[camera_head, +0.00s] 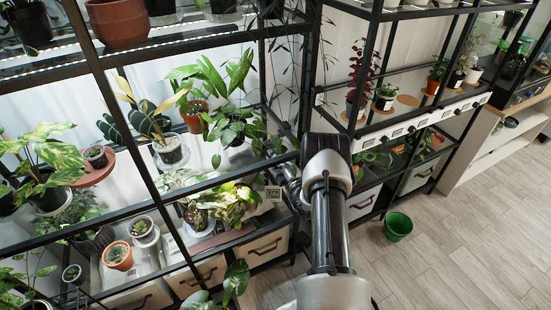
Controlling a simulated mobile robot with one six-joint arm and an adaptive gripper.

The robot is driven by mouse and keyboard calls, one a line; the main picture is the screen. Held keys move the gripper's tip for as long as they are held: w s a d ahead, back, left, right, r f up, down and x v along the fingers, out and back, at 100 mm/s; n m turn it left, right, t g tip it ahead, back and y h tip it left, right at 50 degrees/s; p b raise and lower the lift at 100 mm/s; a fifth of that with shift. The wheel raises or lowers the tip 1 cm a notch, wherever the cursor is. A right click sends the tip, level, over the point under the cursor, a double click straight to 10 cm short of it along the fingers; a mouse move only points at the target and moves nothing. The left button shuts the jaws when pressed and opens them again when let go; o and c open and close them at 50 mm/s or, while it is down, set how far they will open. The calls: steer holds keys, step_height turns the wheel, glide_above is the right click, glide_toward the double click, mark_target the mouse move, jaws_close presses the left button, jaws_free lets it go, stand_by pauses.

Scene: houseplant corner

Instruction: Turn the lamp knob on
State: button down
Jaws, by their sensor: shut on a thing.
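My arm reaches up from the bottom and bends left at the wrist to the black shelf frame (305,75). My gripper (284,172) is small and dark in this view, at the front edge of the left plant shelf. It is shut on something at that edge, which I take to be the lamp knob. The knob itself is hidden behind the gripper and wrist, so its turn position cannot be seen. A light strip (190,47) under the upper left shelf looks bright.
Leafy potted plants fill the left shelves, and a variegated plant (230,203) stands close to my gripper. A small patterned card (272,193) is just below it. A green pot (398,226) stands on the wooden floor (465,245). The floor at right is otherwise clear.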

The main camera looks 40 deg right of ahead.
steer(key=shift+m, duration=0.3)
steer(key=c, duration=1.8)
jaws_free()
steer(key=shift+c, duration=0.2)
steer(key=v, duration=1.2)
